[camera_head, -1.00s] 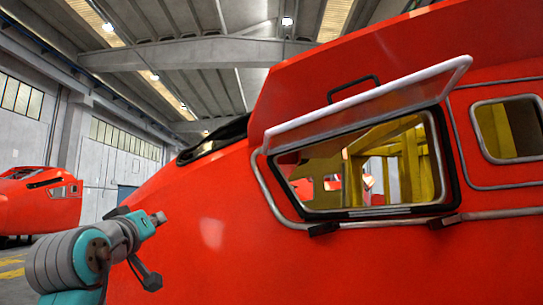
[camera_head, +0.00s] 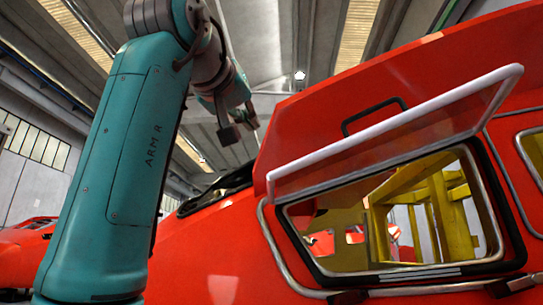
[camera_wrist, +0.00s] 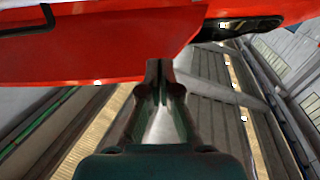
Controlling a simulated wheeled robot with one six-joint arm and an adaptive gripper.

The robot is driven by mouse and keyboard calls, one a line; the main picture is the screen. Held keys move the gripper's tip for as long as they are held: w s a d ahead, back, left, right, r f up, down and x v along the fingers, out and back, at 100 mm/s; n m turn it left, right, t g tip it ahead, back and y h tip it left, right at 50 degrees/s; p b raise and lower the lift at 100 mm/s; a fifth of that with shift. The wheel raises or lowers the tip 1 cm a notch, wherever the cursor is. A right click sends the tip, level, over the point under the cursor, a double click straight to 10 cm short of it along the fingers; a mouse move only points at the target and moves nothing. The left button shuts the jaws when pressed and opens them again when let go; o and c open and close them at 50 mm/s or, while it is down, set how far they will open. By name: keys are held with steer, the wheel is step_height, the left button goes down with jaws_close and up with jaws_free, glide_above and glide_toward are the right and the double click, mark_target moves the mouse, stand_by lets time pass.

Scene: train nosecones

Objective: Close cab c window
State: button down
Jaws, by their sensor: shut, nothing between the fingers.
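The cab window sash (camera_head: 400,128) is a glass pane with a pale bottom edge. It is swung outward and up, above the window opening (camera_head: 350,264) in the red cab side. Yellow framework shows through the opening. My gripper (camera_head: 252,119) is raised at the upper left of the sash, apart from it in the picture. In the wrist view my gripper (camera_wrist: 164,68) is shut, with its fingertips together and nothing between them. Red bodywork lies beyond the fingertips there. No cab letter is readable.
A grey rail (camera_head: 275,245) runs around the window. Another red nosecone (camera_head: 28,241) stands at the far left. Open air lies around my gripper, under the hall roof.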

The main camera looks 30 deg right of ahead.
steer(key=w+d+f, duration=0.3)
steer(key=w+d, duration=0.3)
steer(key=d, duration=0.3)
steer(key=shift+f, duration=0.4)
steer(key=shift+w+f, duration=0.1)
steer(key=shift+f, duration=0.05)
